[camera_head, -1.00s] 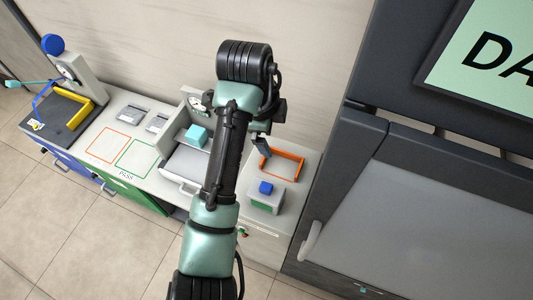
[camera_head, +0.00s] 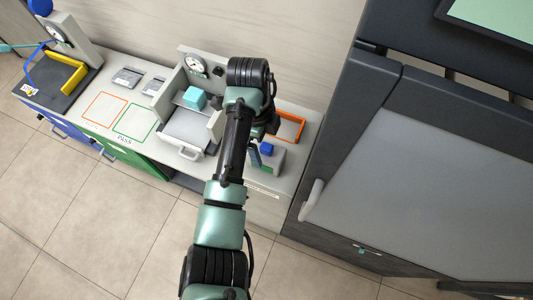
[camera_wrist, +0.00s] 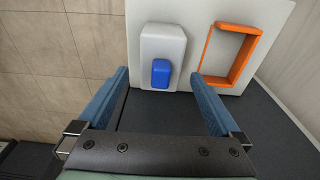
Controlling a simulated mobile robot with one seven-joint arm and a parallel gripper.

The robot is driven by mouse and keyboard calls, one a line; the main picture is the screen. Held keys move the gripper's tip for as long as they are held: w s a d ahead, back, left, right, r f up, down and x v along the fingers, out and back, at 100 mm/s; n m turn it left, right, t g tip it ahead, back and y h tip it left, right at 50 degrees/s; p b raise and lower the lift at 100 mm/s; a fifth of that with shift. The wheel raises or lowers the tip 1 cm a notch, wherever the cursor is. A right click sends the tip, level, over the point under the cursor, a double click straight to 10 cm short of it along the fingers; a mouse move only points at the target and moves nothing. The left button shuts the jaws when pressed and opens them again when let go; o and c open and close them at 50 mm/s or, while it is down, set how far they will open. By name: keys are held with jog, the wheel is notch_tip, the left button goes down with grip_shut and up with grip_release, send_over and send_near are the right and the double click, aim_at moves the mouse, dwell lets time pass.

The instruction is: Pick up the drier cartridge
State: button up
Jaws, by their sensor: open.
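A small blue block, apparently the drier cartridge (camera_head: 266,149), sits on a pale grey holder (camera_head: 270,162) at the right end of the counter. In the wrist view the blue cartridge (camera_wrist: 160,73) shows upright against the pale holder (camera_wrist: 163,42), ahead of the jaws. My gripper (camera_wrist: 161,77) is open and empty, its two blue fingers spread left and right of the cartridge in that picture. The fingers look apart from the holder. In the head view my arm hides much of the gripper; a blue finger shows just left of the holder.
An orange frame (camera_head: 291,127) stands behind the holder, and shows at the right in the wrist view (camera_wrist: 232,55). A press with a gauge and a teal block (camera_head: 194,98) is left of my arm. A large dark cabinet (camera_head: 420,150) closes the right side.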

aim_at(267, 155)
jog(key=shift+d+f, duration=0.15)
jog(key=shift+f, duration=0.55)
jog(key=shift+d+f, duration=0.1)
jog(key=shift+f, duration=0.6)
grip_shut()
